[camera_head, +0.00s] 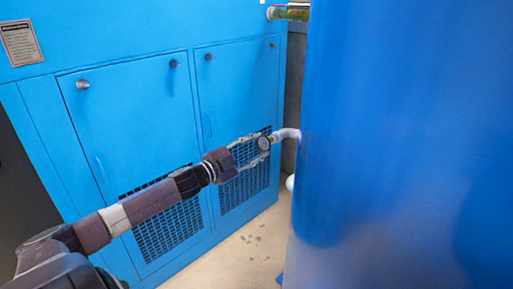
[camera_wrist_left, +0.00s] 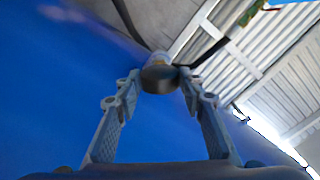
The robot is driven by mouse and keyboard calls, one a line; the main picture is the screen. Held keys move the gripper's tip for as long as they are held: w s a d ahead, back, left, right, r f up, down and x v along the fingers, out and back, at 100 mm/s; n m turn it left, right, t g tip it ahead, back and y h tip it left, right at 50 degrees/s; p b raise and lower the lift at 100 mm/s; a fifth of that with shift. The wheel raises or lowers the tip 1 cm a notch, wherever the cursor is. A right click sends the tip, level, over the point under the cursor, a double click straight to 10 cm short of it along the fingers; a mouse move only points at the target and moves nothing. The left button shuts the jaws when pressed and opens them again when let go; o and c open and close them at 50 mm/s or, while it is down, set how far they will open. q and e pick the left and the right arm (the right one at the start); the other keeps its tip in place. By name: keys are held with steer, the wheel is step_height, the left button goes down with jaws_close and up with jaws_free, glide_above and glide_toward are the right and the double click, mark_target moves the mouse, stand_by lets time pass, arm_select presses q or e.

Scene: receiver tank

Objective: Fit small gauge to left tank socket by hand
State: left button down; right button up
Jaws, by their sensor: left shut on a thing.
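The small gauge (camera_head: 264,143) is a dark round dial between the fingertips of my left gripper (camera_head: 261,149), which is shut on it. In the left wrist view the gauge (camera_wrist_left: 159,79) shows as a dark disc between the two fingertips (camera_wrist_left: 161,81), with a pale, brass-toned fitting behind it. My right gripper is not in view.
A light blue cabinet (camera_head: 130,115) with doors and dark grilles stands behind my left arm. A second pipe (camera_head: 289,13) joins the tank higher up. Below the pale pipe is another pale fitting (camera_head: 290,182).

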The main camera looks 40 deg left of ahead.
arm_select(q)
steer(key=m, duration=1.1)
steer(key=shift+m, duration=0.4)
steer(key=m, duration=0.4)
steer(key=shift+w, duration=0.1)
steer(key=m, duration=0.4)
steer(key=shift+m, duration=0.3)
steer(key=c, duration=1.2)
jaws_free()
steer(key=s, duration=0.2)
steer(key=s+p, duration=0.1)
steer(key=s, duration=0.4)
steer(key=shift+a, duration=0.3)
